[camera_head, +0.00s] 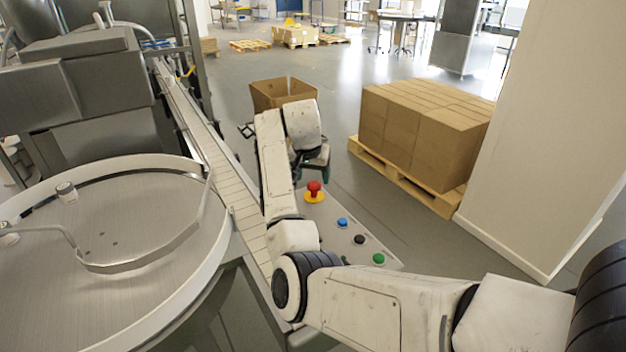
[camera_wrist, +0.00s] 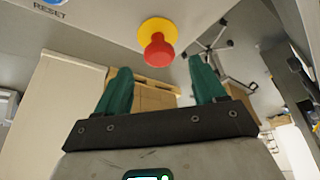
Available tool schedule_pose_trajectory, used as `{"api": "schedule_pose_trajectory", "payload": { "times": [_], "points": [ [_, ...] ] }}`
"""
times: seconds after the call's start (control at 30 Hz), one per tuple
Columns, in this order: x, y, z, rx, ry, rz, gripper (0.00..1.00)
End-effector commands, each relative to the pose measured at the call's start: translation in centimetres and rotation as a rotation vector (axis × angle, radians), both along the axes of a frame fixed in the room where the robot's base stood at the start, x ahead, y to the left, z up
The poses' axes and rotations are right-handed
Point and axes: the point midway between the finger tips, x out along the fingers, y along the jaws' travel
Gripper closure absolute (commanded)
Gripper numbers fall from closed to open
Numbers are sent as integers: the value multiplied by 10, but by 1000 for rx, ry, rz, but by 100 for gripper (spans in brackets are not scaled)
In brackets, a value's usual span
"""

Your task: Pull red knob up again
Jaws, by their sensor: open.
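The red knob (camera_head: 314,188) stands on a yellow base on the grey control panel (camera_head: 345,212) in the head view. In the wrist view the red knob (camera_wrist: 159,50) hangs from its yellow base, as the picture is turned over. My gripper (camera_wrist: 160,80) has two green fingers, set wide apart and empty. The knob shows between the two fingers across the picture, beyond the fingertips, with no contact visible. In the head view my gripper is mostly hidden behind my wrist, just beyond the knob.
Blue (camera_head: 342,222), black (camera_head: 359,239) and green (camera_head: 378,259) buttons sit on the panel nearer me. A conveyor (camera_head: 215,155) runs along the left. An open cardboard box (camera_head: 283,93) stands behind my arm. Stacked boxes (camera_head: 425,125) on a pallet (camera_head: 405,185) stand right.

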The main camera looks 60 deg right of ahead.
Motion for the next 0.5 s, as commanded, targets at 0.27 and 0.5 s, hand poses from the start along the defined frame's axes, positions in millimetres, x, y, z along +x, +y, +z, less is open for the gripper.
{"api": "schedule_pose_trajectory", "payload": {
  "times": [0.27, 0.5],
  "points": [
    [-4, 20, 50, -3, -4, 0, 30],
    [-6, 28, 71, -1, -2, -1, 30]
  ]
}}
